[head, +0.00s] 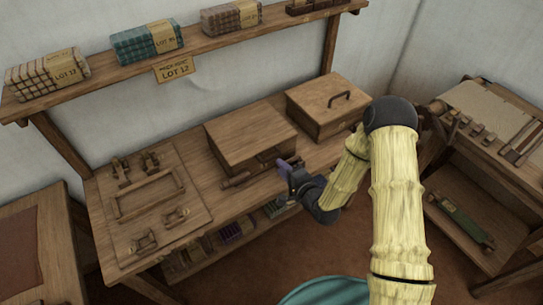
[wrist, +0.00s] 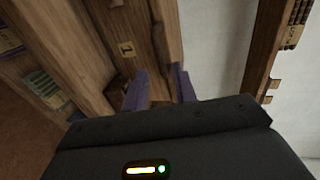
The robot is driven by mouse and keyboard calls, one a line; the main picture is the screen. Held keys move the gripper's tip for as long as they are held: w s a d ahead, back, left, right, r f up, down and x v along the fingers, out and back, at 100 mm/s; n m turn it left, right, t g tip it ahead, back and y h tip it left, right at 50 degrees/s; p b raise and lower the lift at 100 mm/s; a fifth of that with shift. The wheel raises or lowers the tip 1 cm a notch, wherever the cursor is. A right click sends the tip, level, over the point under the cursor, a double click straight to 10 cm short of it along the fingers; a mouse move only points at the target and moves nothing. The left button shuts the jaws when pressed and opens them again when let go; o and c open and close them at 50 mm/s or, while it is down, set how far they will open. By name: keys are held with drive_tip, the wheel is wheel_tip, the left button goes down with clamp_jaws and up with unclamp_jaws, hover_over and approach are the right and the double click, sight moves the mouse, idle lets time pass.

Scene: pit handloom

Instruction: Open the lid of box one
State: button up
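A wooden box (head: 250,135) stands on the bench in front of my gripper, and its lid looks shut. My gripper (head: 288,167) is at the box's front right, near the lid's front edge. Its two purple fingers (wrist: 160,90) are apart, with nothing visibly held between them. I cannot tell whether they touch the box. The gripper and its fingers hide part of the box front.
A second wooden box (head: 328,105) with a dark handle on top stands to the right. A board with wooden fittings (head: 150,205) lies at the left. A shelf (head: 200,45) with cloth bundles runs above the bench. A side table (head: 490,130) with tools stands at right.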

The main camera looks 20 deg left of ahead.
sight(271, 158)
drive_tip(key=p+x, duration=0.1)
drive_tip(key=x, duration=0.6)
drive_tip(key=shift+w+a+f, duration=0.1)
clamp_jaws()
